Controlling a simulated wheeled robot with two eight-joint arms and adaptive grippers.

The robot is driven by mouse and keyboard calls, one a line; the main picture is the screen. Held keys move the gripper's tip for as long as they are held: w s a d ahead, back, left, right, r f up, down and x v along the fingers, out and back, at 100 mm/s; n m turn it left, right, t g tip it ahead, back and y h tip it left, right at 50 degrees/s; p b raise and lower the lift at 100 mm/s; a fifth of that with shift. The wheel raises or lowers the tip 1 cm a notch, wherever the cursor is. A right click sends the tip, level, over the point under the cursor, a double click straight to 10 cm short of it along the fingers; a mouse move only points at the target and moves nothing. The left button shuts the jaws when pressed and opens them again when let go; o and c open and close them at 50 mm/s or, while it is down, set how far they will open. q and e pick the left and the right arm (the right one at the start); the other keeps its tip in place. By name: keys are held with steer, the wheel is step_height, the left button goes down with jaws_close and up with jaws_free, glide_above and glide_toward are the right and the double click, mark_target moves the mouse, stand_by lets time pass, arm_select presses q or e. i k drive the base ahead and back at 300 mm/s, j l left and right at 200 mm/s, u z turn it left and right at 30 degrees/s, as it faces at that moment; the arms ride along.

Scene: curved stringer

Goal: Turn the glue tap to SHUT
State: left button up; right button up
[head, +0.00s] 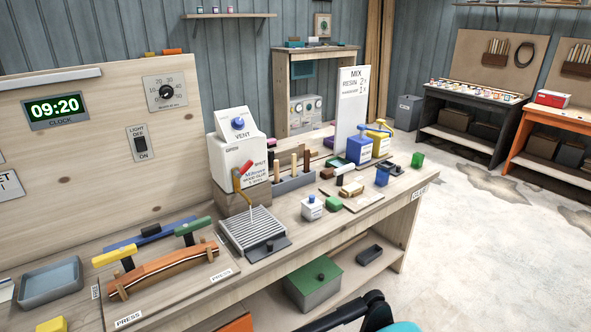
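The glue tap (238,181) is a brass-coloured fitting low on the front of a white glue container (231,160), which stands on a wooden block. Its red handle (246,167) slants up to the right, towards the printed word SHUT. Whether it sits exactly at that mark is too small to tell. A thin line runs down from the tap to a ridged grey tray (252,229). A black part of mine, probably my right gripper (350,314), shows at the bottom edge, well apart from the tap; its fingers are not clear. My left gripper is out of view.
A blue VENT knob (238,123) sits above the tap. A tool rack (293,181) with wooden handles stands close to its right. A clamped curved wooden strip (165,268) lies front left.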

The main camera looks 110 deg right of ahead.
mark_target(238, 174)
steer(key=z, duration=3.3)
